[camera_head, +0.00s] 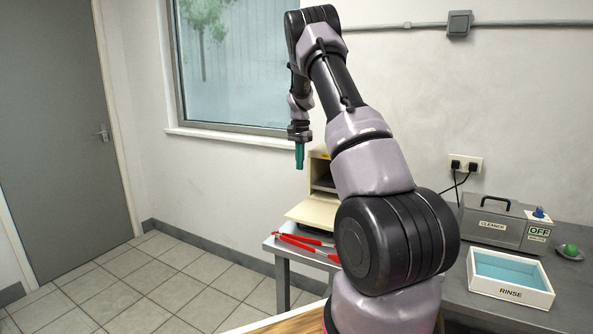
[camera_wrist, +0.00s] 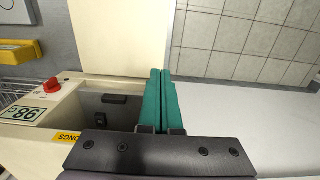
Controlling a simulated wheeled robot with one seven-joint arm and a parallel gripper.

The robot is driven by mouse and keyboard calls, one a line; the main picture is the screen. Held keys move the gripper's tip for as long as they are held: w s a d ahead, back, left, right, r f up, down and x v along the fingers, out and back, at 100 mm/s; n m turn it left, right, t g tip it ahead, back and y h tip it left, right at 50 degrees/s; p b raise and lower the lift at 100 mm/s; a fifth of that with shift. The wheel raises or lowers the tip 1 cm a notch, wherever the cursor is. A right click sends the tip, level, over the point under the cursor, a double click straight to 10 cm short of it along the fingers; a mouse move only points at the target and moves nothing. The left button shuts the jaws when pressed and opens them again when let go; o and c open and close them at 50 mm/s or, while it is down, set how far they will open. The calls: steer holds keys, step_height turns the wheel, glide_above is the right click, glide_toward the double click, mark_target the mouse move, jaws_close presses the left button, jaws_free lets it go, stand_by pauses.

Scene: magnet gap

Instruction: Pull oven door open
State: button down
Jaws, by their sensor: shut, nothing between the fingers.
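The cream oven (camera_head: 320,163) stands on the grey bench, partly hidden behind my arm in the head view. Its door (camera_head: 312,214) is folded down and sticks out in front, so the dark inside shows. In the wrist view the door (camera_wrist: 120,38) is a flat cream panel beside the oven's grey inside (camera_wrist: 100,106). My gripper (camera_head: 299,166) is shut and empty, with teal fingers pointing down above the door's level in the head view. In the wrist view its fingers (camera_wrist: 162,75) overlap the edge of the opening; I cannot tell whether they touch.
Red-handled tongs (camera_head: 305,243) lie on the bench (camera_head: 285,256) by the door. A cleaner box (camera_head: 490,225), a rinse tray (camera_head: 510,292) and a green ball (camera_head: 570,249) on a dish are at the right. A red knob (camera_wrist: 51,85) is on the oven. The tiled floor is clear.

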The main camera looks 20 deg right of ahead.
steer(key=shift+s+a+f, duration=0.75)
steer(key=shift+a+f, duration=0.2)
steer(key=shift+a, duration=0.1)
steer(key=s+a+f, duration=0.1)
steer(key=a+f, duration=0.1)
steer(key=f, duration=0.1)
steer(key=s+a+f+t+h, duration=0.1)
steer(key=s+a+f, duration=0.1)
steer(key=f, duration=0.1)
steer(key=s+a+f+h, duration=0.1)
steer(key=s+a+f, duration=0.1)
steer(key=f, duration=0.2)
steer(key=shift+a+f+t, duration=0.1)
steer(key=shift+a+t, duration=0.05)
steer(key=shift+t, duration=0.15)
steer(key=shift+s+a+f, duration=0.1)
steer(key=shift+a+f, duration=0.05)
steer(key=shift+f, duration=0.3)
steer(key=shift+s+a+f, duration=0.1)
steer(key=shift+f, duration=0.3)
